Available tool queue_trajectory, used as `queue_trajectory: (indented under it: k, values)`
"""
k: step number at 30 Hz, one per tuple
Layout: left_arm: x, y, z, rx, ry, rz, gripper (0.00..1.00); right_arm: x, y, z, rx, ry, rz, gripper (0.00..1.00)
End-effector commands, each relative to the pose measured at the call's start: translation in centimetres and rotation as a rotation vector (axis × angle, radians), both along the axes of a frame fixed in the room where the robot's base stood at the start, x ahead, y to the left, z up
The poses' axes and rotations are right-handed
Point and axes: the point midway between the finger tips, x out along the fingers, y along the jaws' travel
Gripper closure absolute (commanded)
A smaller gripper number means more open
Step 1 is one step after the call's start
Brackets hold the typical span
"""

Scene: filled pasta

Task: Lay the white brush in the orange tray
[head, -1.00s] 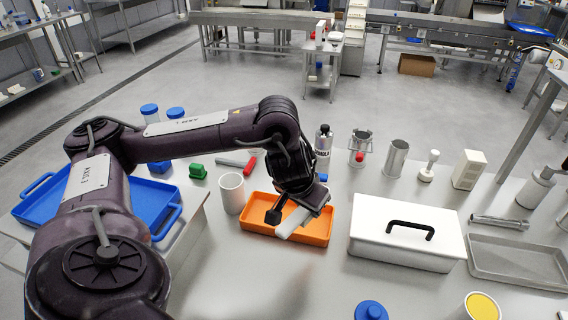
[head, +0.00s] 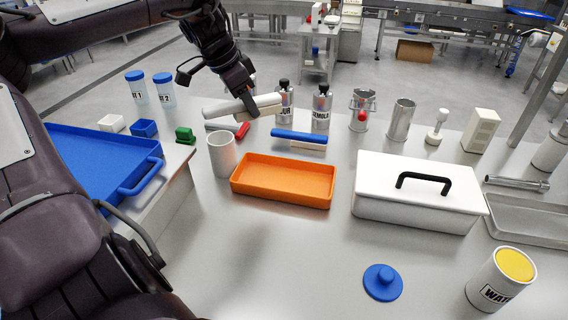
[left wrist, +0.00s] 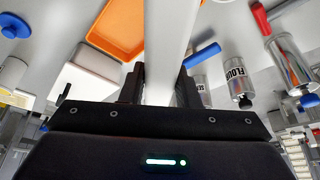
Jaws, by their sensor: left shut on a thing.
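The white brush (head: 222,110) is held in the air by my left gripper (head: 249,108), above the back of the table, behind the orange tray. The left wrist view shows its long white body (left wrist: 170,45) between the two fingers, which are shut on it. The orange tray (head: 283,197) stands on the table in front of the held brush and looks empty. Its corner also shows in the left wrist view (left wrist: 112,28). The brush is apart from the tray. My right gripper is not in view.
A white cup (head: 222,155) stands left of the tray, and a white lidded box (head: 415,208) stands right. A blue-handled brush (head: 299,135) lies behind the tray; a red-handled one (head: 240,130) lies farther left. Bottles (head: 321,108) stand behind. The table in front is mostly clear.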

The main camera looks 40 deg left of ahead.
Motion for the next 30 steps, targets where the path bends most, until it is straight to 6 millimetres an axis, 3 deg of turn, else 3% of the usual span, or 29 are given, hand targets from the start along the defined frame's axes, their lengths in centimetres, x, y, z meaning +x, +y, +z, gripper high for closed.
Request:
queue_trajectory:
  k: [1, 6, 12, 14, 24, 30]
  values:
    - [0.7, -0.6, -0.5, 0.007, 0.007, -0.054, 0.9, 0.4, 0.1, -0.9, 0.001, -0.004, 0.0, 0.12]
    - [2.8, -3.5, 0.5, 0.003, 0.005, -0.222, 0.9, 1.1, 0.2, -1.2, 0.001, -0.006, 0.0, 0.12]
    - [3.7, -5.1, 0.1, -0.002, 0.003, -0.305, 0.9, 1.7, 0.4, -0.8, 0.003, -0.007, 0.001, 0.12]
    - [3.7, -5.1, -1.0, -0.003, 0.003, -0.308, 0.9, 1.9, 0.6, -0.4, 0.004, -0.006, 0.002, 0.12]
    - [3.6, -5.1, -10.1, -0.005, 0.005, -0.304, 0.9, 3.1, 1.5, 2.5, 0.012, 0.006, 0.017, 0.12]
    - [3.7, -5.1, -13.8, -0.002, 0.003, -0.303, 0.9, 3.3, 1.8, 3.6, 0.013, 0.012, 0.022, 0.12]
